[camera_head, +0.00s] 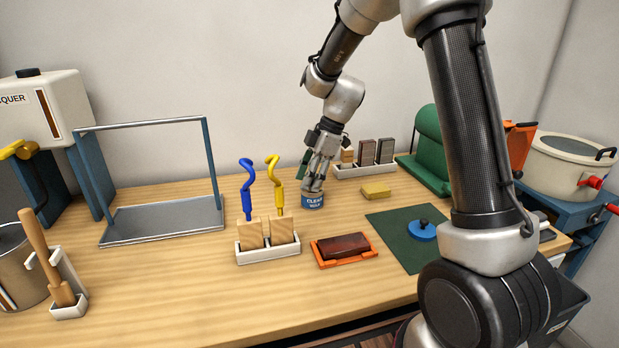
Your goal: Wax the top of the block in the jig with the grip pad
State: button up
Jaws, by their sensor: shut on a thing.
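A dark reddish-brown block (343,246) lies in an orange jig (347,264) at the front middle of the bench. A blue tin (313,202) labelled as clear wax stands behind it, to the left. My gripper (314,187) points down at the top of this tin, its fingertips at the tin's mouth. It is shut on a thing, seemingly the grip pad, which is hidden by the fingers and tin.
A yellow block (376,191) lies right of the tin. A white rack (364,170) of blocks stands behind. A white tray (268,256) holds wooden-bladed tools with blue and yellow hooked handles, left of the jig. A metal stand (163,219) is farther left. Bare bench lies in front.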

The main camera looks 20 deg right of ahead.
dwell(0.3)
jog(key=shift+r, duration=3.45)
